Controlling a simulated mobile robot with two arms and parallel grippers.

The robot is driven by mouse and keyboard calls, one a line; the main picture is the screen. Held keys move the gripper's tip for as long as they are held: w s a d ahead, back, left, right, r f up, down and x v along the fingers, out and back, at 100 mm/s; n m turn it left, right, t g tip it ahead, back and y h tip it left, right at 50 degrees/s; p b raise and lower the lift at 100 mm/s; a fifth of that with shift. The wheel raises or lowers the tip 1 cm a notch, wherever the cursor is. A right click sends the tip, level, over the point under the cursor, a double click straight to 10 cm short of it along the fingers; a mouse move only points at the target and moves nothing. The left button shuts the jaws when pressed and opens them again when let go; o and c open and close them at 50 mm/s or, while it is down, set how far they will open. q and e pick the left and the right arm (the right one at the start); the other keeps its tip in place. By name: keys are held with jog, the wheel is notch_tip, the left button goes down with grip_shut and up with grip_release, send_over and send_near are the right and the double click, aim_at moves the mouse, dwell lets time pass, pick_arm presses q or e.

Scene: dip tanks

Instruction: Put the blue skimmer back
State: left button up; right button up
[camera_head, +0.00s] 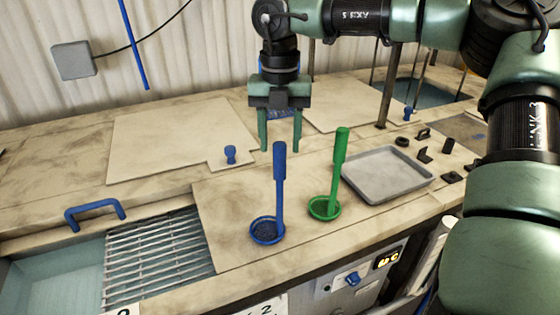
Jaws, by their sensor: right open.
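The blue skimmer (279,190) stands on the light worktop with its round bowl down and its long handle upright. A green skimmer (338,165) stands the same way just to its right. My right gripper (280,148) points down, open and empty, with its two green fingers apart. In the picture the top of the blue handle shows between the fingertips. I cannot tell whether the fingers are around the handle or behind it. My left gripper is not in view.
A grey tray (388,173) lies right of the green skimmer, with several small dark parts beyond it. A lid with a blue knob (230,154) lies behind. At left is a tank with a metal grating (155,255) and a blue handle (95,212).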

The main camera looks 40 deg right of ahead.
notch_tip(320, 180, up, 7)
jog(key=shift+r+b, duration=0.1)
jog(key=shift+b, duration=0.55)
